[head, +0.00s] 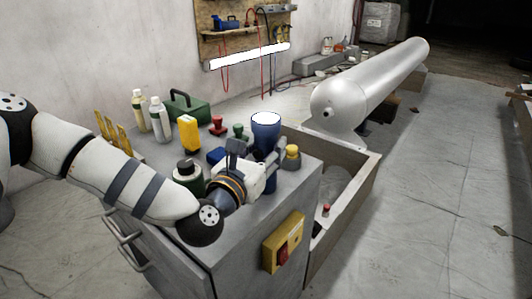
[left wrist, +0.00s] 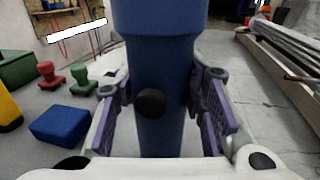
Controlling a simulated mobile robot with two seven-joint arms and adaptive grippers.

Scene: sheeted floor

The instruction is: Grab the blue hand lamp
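The blue hand lamp (head: 266,128) stands upright on the grey cabinet top, its pale round end facing up. In the left wrist view the lamp (left wrist: 160,60) fills the middle, with a black round knob on its near side. My left gripper (head: 250,158) reaches it from the near side. In the left wrist view its two purple-padded fingers (left wrist: 160,95) stand on either side of the lamp's narrower lower part. The fingers look open, with their inner pads showing; whether a tip touches the lamp is unclear. My right gripper is not in view.
The cabinet top (head: 235,235) is crowded: a yellow item (head: 188,132), red stamp-like item (head: 217,125), green case (head: 186,105), bottles (head: 159,118) and a yellow-topped jar (head: 292,157) close right of the lamp. An open grey bin (head: 352,185) adjoins on the right.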

